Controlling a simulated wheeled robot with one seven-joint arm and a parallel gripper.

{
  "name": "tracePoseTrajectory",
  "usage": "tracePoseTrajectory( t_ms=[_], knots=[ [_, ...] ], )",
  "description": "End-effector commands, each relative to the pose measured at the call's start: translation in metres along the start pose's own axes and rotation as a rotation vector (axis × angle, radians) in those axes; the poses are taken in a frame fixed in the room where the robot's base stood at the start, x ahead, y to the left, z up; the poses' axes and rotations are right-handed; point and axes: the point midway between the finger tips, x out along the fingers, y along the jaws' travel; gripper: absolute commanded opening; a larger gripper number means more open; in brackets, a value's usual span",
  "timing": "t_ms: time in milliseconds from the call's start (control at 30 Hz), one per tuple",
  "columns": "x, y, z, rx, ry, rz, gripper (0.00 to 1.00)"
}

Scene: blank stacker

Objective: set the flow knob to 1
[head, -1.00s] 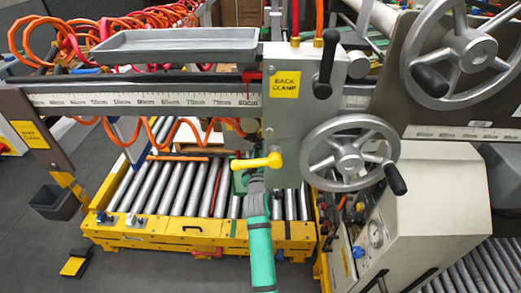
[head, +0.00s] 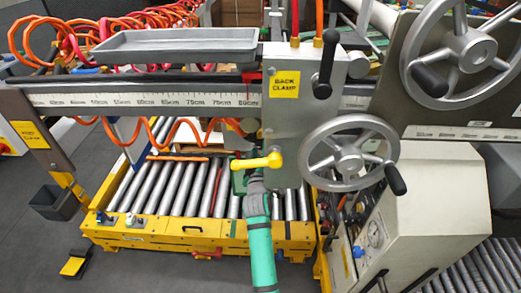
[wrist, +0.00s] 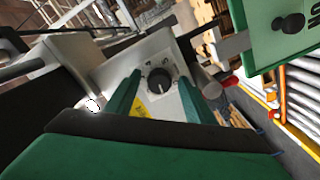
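The flow knob (wrist: 160,81) is a small round dark knob on a pale grey panel (wrist: 185,103) in the wrist view. My gripper (wrist: 160,76) has two green fingers spread apart, one on each side of the knob. A gap shows between the knob and each finger; contact is not visible. The knob cannot be seen in the head view.
A grey clamp housing (head: 285,125) with a yellow label and a silver handwheel (head: 350,155) stand close above and right of my arm. A yellow-framed roller conveyor (head: 165,232) lies below. In the wrist view a green board (wrist: 270,35) is at the upper right.

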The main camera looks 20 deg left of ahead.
Motion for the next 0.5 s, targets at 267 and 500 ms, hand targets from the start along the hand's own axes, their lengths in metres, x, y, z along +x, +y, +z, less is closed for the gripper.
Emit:
tracePoseTrajectory(
  t_ms=[267, 500],
  knots=[
    [0.0, 0.001, 0.001, 0.001, -0.001, 0.001, 0.48],
    [-0.021, 0.0, 0.001, 0.002, -0.002, 0.0, 0.48]
  ],
)
